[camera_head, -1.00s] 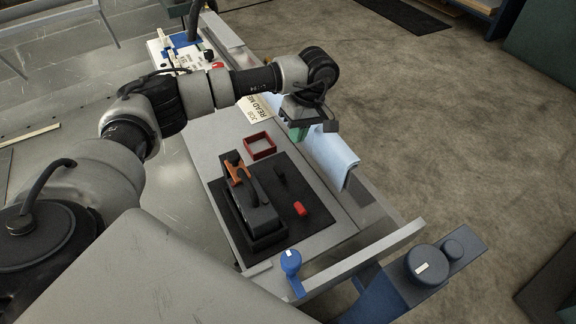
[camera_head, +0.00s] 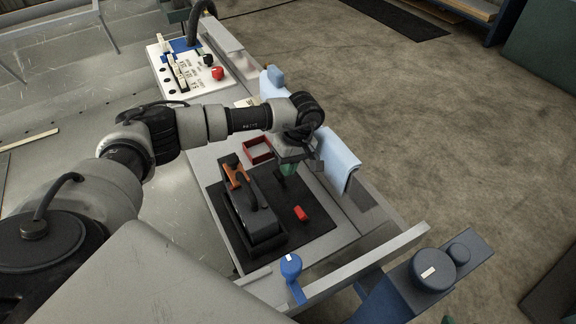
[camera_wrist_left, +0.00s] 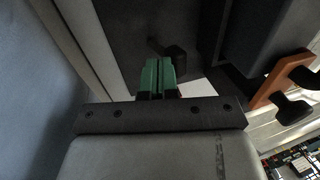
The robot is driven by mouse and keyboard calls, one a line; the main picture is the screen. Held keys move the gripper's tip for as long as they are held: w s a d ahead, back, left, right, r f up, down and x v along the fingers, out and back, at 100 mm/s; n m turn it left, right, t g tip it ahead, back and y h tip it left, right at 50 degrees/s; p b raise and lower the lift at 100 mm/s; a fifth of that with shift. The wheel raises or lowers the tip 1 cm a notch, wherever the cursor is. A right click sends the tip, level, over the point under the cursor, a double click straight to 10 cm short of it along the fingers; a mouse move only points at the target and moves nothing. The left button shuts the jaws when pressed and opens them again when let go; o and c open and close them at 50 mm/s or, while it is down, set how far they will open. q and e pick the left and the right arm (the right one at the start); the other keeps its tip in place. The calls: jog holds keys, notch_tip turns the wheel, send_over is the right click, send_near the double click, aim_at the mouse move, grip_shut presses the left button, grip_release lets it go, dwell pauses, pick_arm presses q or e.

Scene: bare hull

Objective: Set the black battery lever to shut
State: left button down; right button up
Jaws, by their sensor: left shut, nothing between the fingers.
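A small black lever (camera_wrist_left: 172,50) stands on the dark mat just beyond my fingertips in the left wrist view; in the head view it is mostly hidden by the gripper. My left gripper (camera_head: 289,168) is shut and empty, its green fingertips above the mat near this lever. They also show in the left wrist view (camera_wrist_left: 159,76); whether they touch the lever I cannot tell. A black box-shaped unit (camera_head: 262,222) with an orange piece (camera_head: 235,175) and a black handle sits left of the gripper. My right gripper is not in view.
A red block (camera_head: 300,213) lies on the dark mat (camera_head: 312,228). A red open tray (camera_head: 257,150) is behind the gripper. A light blue cloth (camera_head: 338,160) hangs over the rail at the right. A white panel with black and red knobs (camera_head: 217,73) stands farther back.

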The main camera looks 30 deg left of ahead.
pick_arm(q)
jog(key=shift+s+a+f+t, duration=0.1)
jog(key=shift+s+a+t, duration=0.3)
jog(key=shift+s, duration=0.4)
jog(key=shift+f, duration=0.2)
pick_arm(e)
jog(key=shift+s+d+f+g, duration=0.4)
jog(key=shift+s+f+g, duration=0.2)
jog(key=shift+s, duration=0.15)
pick_arm(q)
jog(key=shift+s+a, duration=0.1)
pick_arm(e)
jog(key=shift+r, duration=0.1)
pick_arm(q)
jog(key=shift+f, duration=0.1)
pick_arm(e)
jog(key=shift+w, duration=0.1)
pick_arm(q)
jog(key=shift+w, duration=0.2)
jog(key=shift+w+d, duration=0.3)
jog(key=shift+w, duration=0.1)
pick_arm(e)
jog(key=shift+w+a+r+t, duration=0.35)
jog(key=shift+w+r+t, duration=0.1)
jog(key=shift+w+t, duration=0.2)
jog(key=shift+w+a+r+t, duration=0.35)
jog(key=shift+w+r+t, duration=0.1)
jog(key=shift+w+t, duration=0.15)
